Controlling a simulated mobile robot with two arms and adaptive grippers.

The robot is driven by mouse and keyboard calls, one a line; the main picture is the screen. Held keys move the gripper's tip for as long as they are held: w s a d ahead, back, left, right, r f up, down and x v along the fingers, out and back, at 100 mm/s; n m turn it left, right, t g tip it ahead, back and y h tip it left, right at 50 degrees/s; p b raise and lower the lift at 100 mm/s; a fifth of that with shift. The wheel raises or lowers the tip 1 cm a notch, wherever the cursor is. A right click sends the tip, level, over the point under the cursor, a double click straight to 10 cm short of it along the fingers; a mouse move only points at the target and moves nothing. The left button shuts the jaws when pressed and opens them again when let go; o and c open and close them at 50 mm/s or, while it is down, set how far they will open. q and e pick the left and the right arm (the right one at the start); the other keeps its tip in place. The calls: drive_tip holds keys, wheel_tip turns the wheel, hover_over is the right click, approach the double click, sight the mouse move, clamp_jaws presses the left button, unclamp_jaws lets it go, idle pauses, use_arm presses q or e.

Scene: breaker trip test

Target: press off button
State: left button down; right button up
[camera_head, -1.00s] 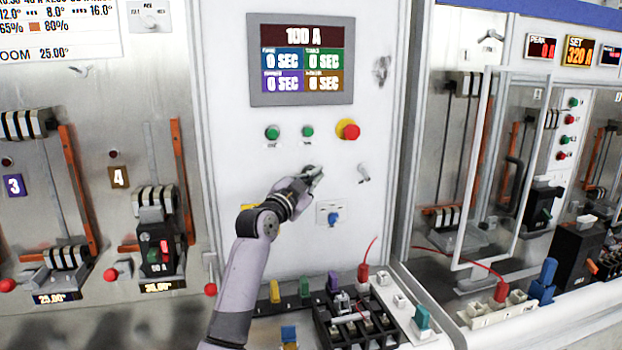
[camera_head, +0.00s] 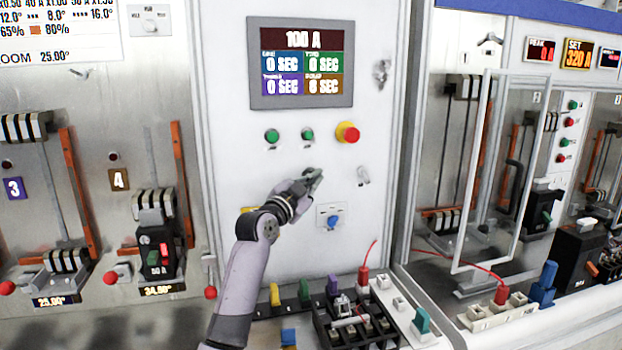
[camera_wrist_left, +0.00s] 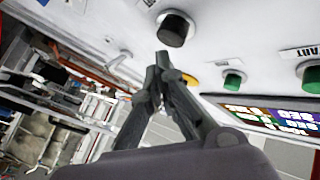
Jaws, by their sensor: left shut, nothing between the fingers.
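A dark, round button (camera_wrist_left: 174,28) sticks out of the white panel in the left wrist view. I cannot read its label; in the head view my gripper covers most or all of it. My left gripper (camera_head: 316,173) is shut and empty, in front of the panel below the green buttons. In the left wrist view its fingertips (camera_wrist_left: 163,62) lie just below the dark button in the picture; I cannot tell whether they touch it. Two green buttons (camera_head: 272,136) (camera_head: 308,134) and a red mushroom button on a yellow ring (camera_head: 348,132) sit above. My right gripper is not in view.
A display (camera_head: 301,62) reading 100 A is above the buttons. A small switch (camera_head: 363,177) and a blue knob (camera_head: 333,221) are near my gripper. Below is a bench with coloured clamps and a black terminal block (camera_head: 357,325). A clear door (camera_head: 480,170) stands at right.

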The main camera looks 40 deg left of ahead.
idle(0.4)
use_arm(q)
drive_tip(key=shift+w+a, duration=0.3)
drive_tip(key=shift+w+a+b, duration=0.3)
drive_tip(key=shift+a+b, duration=0.1)
idle(0.9)
drive_tip(key=shift+s+d, duration=0.1)
drive_tip(key=shift+d, duration=0.05)
drive_tip(key=shift+s+d+p, duration=0.35)
drive_tip(key=shift+s+d, duration=0.15)
drive_tip(key=shift+d, duration=0.05)
idle(0.3)
drive_tip(key=s+d+p, duration=0.2)
drive_tip(key=s+d, duration=0.1)
drive_tip(key=shift+s+d, duration=0.15)
drive_tip(key=shift+d, duration=0.25)
